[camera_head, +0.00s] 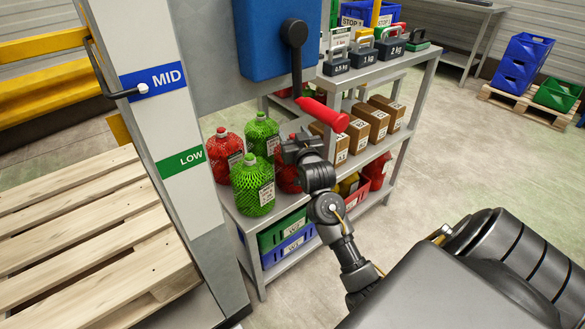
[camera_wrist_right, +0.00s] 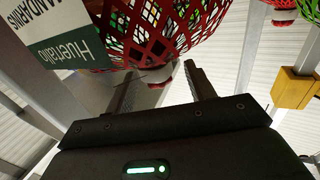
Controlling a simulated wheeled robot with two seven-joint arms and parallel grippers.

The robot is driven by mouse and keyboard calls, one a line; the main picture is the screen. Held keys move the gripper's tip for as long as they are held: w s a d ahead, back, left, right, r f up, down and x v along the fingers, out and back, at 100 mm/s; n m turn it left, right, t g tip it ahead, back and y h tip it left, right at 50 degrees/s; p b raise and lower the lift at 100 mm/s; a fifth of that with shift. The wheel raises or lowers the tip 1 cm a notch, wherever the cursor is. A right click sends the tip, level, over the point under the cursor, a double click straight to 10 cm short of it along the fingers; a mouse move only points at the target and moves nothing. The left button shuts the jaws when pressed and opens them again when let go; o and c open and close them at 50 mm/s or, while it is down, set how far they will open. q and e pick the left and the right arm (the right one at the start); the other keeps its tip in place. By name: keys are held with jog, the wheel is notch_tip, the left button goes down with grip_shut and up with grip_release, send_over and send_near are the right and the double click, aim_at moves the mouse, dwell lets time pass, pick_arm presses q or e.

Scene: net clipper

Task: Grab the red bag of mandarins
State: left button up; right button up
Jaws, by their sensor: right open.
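A red net bag of mandarins (camera_head: 287,182) stands on the rack's middle shelf, partly hidden behind my right gripper and a green bag. Another red net bag (camera_head: 225,155) stands farther left on that shelf. My right gripper (camera_head: 293,146) is at the top of the nearer red bag. In the right wrist view a red net bag (camera_wrist_right: 172,32) with a white and green label fills the upper middle. Its narrow closed end (camera_wrist_right: 158,76) lies between the open fingers (camera_wrist_right: 160,90); I cannot tell whether they touch it. My left gripper is not in view.
Green net bags (camera_head: 252,186) stand close beside the red ones. A blue box with a red-handled crank (camera_head: 322,114) hangs just above my right gripper. Brown boxes (camera_head: 377,122) sit to the right, weights (camera_head: 363,54) on top, crates (camera_head: 285,240) below.

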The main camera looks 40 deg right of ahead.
grip_shut()
jog(key=shift+r, duration=0.15)
dwell(0.5)
